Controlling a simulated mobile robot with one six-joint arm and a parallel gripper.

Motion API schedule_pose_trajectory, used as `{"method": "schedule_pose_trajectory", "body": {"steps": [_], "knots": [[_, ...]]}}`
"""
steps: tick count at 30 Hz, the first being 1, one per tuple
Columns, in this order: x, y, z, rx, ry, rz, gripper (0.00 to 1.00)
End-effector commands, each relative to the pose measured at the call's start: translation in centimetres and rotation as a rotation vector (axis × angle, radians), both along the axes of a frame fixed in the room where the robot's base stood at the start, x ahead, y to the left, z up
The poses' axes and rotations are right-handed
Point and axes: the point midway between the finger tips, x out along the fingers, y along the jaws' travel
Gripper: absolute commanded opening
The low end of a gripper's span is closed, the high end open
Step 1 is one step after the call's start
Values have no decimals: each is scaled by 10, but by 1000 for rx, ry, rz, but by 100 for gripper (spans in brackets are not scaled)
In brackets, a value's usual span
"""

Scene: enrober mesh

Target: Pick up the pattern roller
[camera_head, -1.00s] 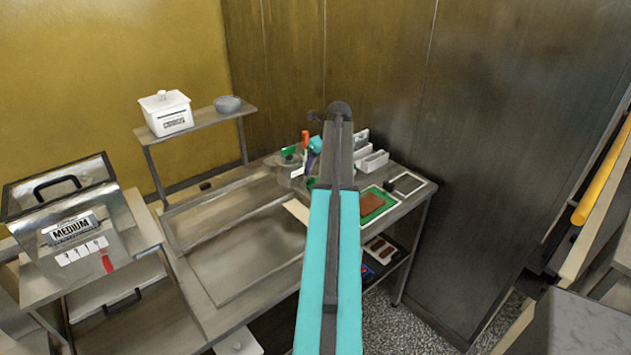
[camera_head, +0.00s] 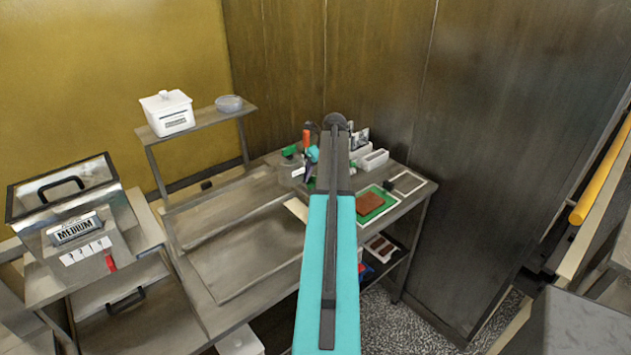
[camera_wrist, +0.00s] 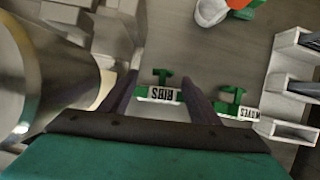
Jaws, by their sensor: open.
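In the wrist view, a green T-shaped piece (camera_wrist: 162,76) stands behind a white label reading RIBS (camera_wrist: 160,94), upside down. A second green piece (camera_wrist: 231,97) with a label reading WAVES is to its right. Which of these, if either, is the pattern roller I cannot tell for certain. My gripper (camera_wrist: 160,82) is open, with its dark fingers to the left and right of the RIBS piece and nothing visibly held. In the head view my gripper (camera_head: 309,162) is small and low over the bench, partly hidden by my arm.
White trays (camera_head: 372,160) and a green mat (camera_head: 378,205) with a brown slab lie to the right. An orange-handled tool (camera_head: 306,139) stands close behind my gripper. A large metallic rounded body (camera_wrist: 35,75) is close at left in the wrist view. The bench's recessed left part is clear.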

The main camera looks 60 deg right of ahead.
Motion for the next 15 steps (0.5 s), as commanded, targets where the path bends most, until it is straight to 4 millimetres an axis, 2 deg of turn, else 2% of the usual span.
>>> {"method": "schedule_pose_trajectory", "body": {"steps": [15], "knots": [[12, -9, -40, 2, 1, -1, 56]]}}
